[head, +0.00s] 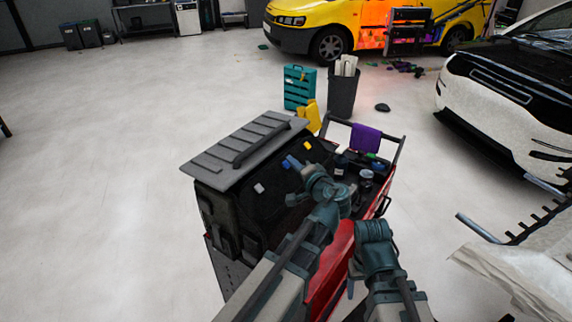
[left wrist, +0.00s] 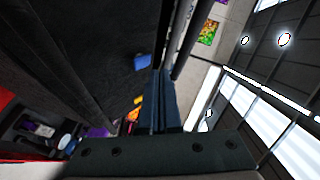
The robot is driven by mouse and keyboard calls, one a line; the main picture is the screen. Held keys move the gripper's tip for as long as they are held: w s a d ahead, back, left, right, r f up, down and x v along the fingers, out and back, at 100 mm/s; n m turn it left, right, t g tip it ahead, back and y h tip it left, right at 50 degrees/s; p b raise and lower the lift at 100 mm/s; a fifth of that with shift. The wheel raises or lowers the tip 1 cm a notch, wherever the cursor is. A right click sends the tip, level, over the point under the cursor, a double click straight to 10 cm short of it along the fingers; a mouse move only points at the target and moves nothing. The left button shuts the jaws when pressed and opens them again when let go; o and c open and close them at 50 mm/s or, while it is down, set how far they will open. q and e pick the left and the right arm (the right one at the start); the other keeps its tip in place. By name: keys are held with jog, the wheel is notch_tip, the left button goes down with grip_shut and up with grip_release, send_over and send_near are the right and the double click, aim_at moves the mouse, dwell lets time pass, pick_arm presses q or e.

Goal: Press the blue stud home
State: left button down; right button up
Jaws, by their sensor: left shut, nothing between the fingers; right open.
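A dark panel (head: 238,208) stands on the red cart under a grey ridged top. It carries a pale grey stud (head: 258,188) and a yellow stud (head: 308,145). The blue stud (head: 286,164) shows between them, close beside my left fingertips. In the left wrist view the blue stud (left wrist: 142,61) stands out from the dark panel, just ahead of my fingers. My left gripper (head: 291,160) is shut and empty; its closed fingers also show in the left wrist view (left wrist: 161,75). Whether they touch the stud I cannot tell. My right arm is low over the cart; its fingers are not visible.
The red cart (head: 332,262) holds small jars and a purple cloth (head: 367,138) on its rail. A teal case (head: 299,87) and a grey bin (head: 342,92) stand behind it. Open floor lies to the left. A white car (head: 505,105) is at right.

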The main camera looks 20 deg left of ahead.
pick_arm(q)
jog(key=shift+w+d, duration=0.1)
jog(key=shift+w, duration=0.1)
jog(key=shift+f, duration=0.2)
jog(key=shift+w+a+f+b, duration=0.1)
jog(key=shift+a+f+b, duration=0.25)
jog(key=shift+b, duration=0.15)
jog(key=shift+a+f+b, duration=0.25)
jog(key=shift+f+b, duration=0.15)
jog(key=shift+b, duration=0.05)
dwell(0.9)
jog(key=shift+r, duration=0.2)
jog(key=shift+d+r+p, duration=0.55)
jog(key=shift+r+p, duration=0.05)
jog(key=shift+p, duration=0.2)
